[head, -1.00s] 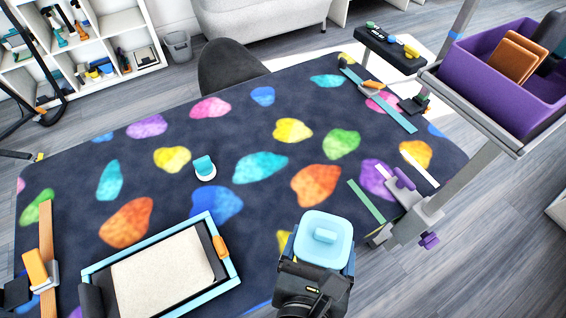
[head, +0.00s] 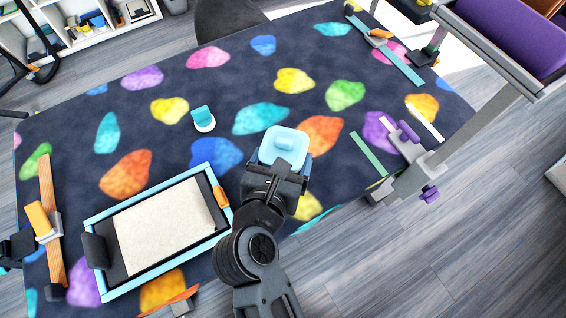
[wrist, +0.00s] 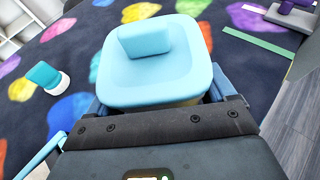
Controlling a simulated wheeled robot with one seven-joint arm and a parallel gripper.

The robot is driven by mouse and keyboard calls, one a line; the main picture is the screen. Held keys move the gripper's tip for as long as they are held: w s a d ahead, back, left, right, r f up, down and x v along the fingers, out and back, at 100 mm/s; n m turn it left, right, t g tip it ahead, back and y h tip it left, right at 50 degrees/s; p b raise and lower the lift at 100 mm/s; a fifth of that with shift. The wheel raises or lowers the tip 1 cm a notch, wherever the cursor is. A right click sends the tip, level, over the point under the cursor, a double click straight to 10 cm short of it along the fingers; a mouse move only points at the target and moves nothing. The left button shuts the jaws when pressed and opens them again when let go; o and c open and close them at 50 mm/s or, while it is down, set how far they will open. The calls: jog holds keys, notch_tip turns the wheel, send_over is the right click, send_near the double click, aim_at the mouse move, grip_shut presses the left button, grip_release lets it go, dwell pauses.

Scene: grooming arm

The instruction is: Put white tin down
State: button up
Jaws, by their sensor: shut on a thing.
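My gripper (head: 283,165) is shut on a square, rounded tin (head: 273,150), whose top looks pale blue with a block-shaped handle. In the wrist view the tin (wrist: 120,80) sits between the blue fingers, upright or nearly so; a yellowish patch shows under its near edge. The tin is over the dark patterned table (head: 235,85), near an orange and a cyan patch. Its underside is hidden, so I cannot tell whether it touches the table. A small white round piece with a teal block handle (head: 203,117) stands on the table to the left, apart from the gripper.
A blue-framed tray with a beige pad (head: 165,225) lies at the front left. A wooden strip with a clamp (head: 47,225) is at the left edge. Purple-knobbed clamp hardware (head: 408,150) and a green strip (head: 368,153) are at right. The table's middle is mostly clear.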

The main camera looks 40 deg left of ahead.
jog(key=shift+w+a, duration=0.15)
jog(key=shift+a, duration=0.05)
jog(key=shift+f, duration=2)
jog(key=shift+f+b, duration=0.15)
jog(key=shift+b, duration=0.2)
jog(key=o, duration=1.4)
jog(key=shift+f, duration=0.1)
jog(key=shift+r, duration=0.2)
jog(key=v, duration=1.2)
